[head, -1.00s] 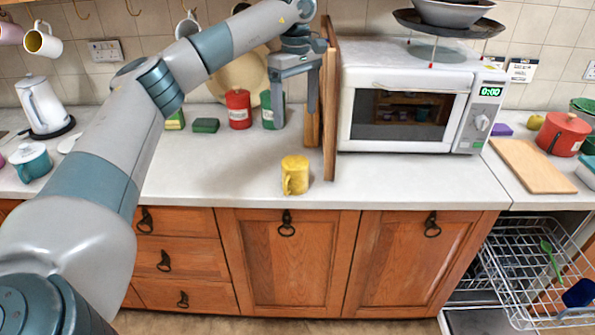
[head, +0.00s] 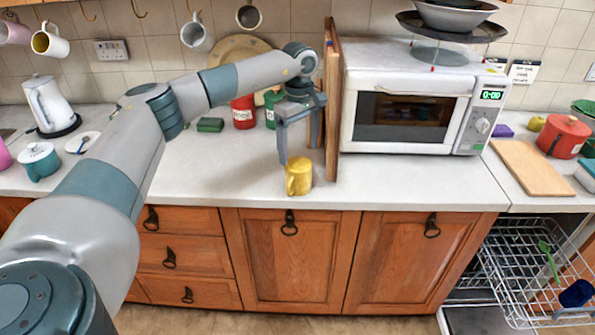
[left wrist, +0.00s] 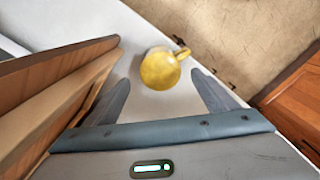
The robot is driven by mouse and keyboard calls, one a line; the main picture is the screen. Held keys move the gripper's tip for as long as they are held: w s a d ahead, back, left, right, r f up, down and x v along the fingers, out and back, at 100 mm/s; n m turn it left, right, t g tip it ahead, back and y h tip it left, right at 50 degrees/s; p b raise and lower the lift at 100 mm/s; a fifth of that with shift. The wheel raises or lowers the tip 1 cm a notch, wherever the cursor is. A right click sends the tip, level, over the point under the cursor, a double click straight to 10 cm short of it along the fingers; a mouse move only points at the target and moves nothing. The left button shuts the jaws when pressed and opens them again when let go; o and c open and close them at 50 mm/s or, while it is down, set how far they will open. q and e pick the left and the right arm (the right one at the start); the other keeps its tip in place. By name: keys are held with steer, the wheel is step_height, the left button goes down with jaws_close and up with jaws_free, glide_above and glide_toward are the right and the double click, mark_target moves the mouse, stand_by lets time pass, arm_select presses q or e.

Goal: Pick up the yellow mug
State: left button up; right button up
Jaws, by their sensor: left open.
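The yellow mug (head: 299,177) stands upright on the pale counter near its front edge, left of the microwave. My left gripper (head: 298,152) is open just above and behind it, fingers pointing down. In the left wrist view the mug (left wrist: 160,70) lies ahead of and between the two open fingers (left wrist: 160,97), apart from both, with its handle toward the upper right. My right gripper is not in any view.
Upright wooden boards (head: 332,105) stand close to the right of my left gripper, beside the white microwave (head: 405,100). A red canister (head: 243,112) and a green sponge (head: 210,125) are behind. The counter (head: 220,175) left of the mug is clear.

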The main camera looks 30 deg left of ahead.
mark_target(299, 163)
arm_select(q)
steer(key=shift+f, duration=0.7)
steer(key=shift+f, duration=0.1)
step_height(299, 163, down, 5)
steer(key=shift+r+p, duration=0.15)
steer(key=shift+p, duration=0.85)
steer(key=shift+f, duration=0.45)
steer(key=c, duration=1.4)
steer(key=shift+r, duration=0.15)
